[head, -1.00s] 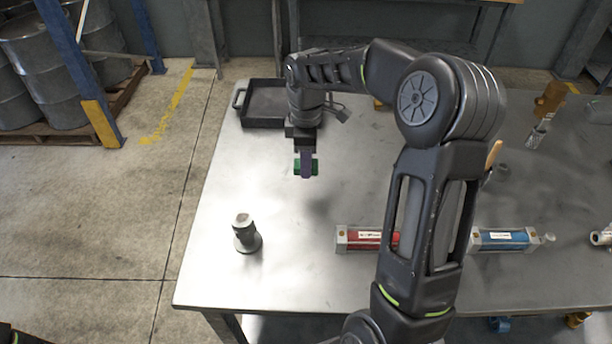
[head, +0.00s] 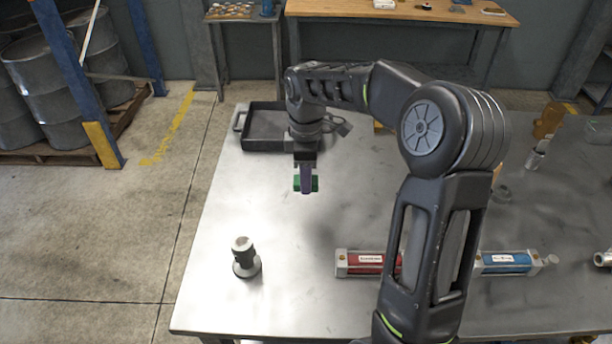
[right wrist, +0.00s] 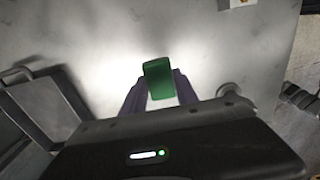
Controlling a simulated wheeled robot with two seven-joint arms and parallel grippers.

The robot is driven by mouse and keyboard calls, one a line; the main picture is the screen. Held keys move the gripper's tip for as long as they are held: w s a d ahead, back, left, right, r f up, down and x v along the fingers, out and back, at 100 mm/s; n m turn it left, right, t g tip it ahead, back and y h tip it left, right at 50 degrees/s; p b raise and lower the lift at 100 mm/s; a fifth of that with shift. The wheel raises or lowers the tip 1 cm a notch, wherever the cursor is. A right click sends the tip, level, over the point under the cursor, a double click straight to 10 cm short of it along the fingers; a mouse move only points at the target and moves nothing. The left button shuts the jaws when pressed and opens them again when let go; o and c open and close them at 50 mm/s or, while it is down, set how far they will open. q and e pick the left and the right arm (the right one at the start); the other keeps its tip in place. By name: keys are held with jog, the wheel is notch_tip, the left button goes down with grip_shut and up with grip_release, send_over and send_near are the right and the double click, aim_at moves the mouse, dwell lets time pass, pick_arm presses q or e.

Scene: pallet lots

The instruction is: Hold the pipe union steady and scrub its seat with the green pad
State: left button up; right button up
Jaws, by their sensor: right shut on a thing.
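The pipe union (head: 245,257) stands upright on the steel table near its left edge, with a flared base and a pale open top. It also shows in the right wrist view (right wrist: 229,89), partly hidden by my gripper body. My right gripper (head: 306,186) is shut on the green pad (head: 314,184), behind and to the right of the union and apart from it. In the right wrist view the pad (right wrist: 158,78) sits between the two fingertips. My left gripper does not show, and nothing grips the union.
A dark tray (head: 248,145) lies at the table's back left corner. A red cylinder (head: 368,258) and a blue cylinder (head: 505,257) lie right of the union, my right arm between them in view. Bare steel table (head: 290,230) lies between pad and union.

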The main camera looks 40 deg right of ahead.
jog(key=c, duration=0.3)
jog(key=w+a+f+m, duration=0.1)
jog(key=a+m, duration=0.2)
jog(key=a, duration=0.2)
jog(key=w+a+f+m, duration=0.1)
jog(key=a+m, duration=0.2)
jog(key=a, duration=0.2)
jog(key=w+a+f+m, duration=0.1)
jog(key=w+a+m, duration=0.1)
jog(key=a, duration=0.4)
jog(key=shift+a+f+m, duration=0.1)
jog(key=shift+f+m, duration=0.1)
jog(key=shift+m, duration=0.7)
jog(key=shift+a+f+m, duration=0.1)
jog(key=shift+a+m, duration=0.3)
jog(key=shift+a, duration=0.05)
